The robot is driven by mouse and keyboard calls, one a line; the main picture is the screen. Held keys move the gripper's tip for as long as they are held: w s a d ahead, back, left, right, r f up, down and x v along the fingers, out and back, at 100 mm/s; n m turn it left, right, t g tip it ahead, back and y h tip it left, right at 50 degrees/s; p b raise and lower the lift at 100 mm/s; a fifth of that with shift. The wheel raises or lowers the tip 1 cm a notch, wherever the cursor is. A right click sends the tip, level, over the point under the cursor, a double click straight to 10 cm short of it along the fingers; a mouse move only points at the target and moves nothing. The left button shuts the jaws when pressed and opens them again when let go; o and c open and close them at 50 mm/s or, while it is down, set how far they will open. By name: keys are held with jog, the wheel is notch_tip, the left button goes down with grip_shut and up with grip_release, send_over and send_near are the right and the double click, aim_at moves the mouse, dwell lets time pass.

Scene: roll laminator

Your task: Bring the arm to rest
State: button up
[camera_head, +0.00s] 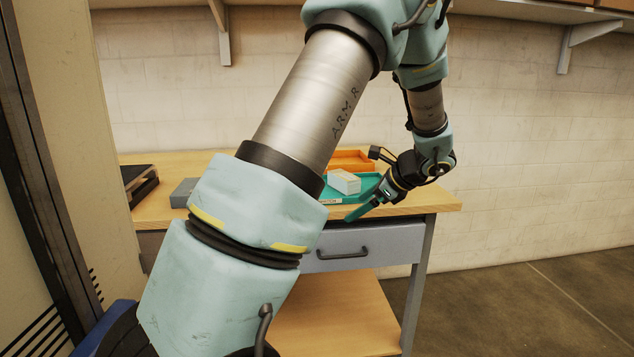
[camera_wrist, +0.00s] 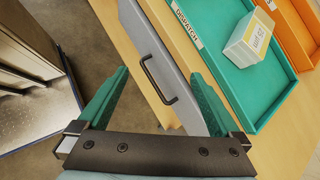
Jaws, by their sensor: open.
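My arm reaches across the head view, and my gripper (camera_head: 366,207) hangs over the front edge of the wooden table (camera_head: 440,201). In the wrist view my gripper (camera_wrist: 155,95) has its two green fingers wide apart with nothing between them. Behind the fingers show the grey drawer front and its dark handle. The fingers appear apart from the table things. Part of the table is hidden behind my arm.
A teal tray (camera_wrist: 257,100) labelled DISPATCH holds a white block-like stack (camera_wrist: 250,38). An orange tray (camera_head: 352,157) lies behind it. The grey drawer (camera_head: 375,245) with a handle (camera_wrist: 160,80) is shut. A grey box (camera_head: 183,192) and a dark object (camera_head: 140,182) lie at left.

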jog(key=s+a+f+n+g+h, duration=0.2)
jog(key=s+a+n+g+h, duration=0.2)
jog(key=s+a+n, duration=1.3)
jog(key=s+n+h, duration=0.3)
jog(key=n, duration=0.1)
jog(key=shift+a+n, duration=0.25)
jog(key=shift+n, duration=0.05)
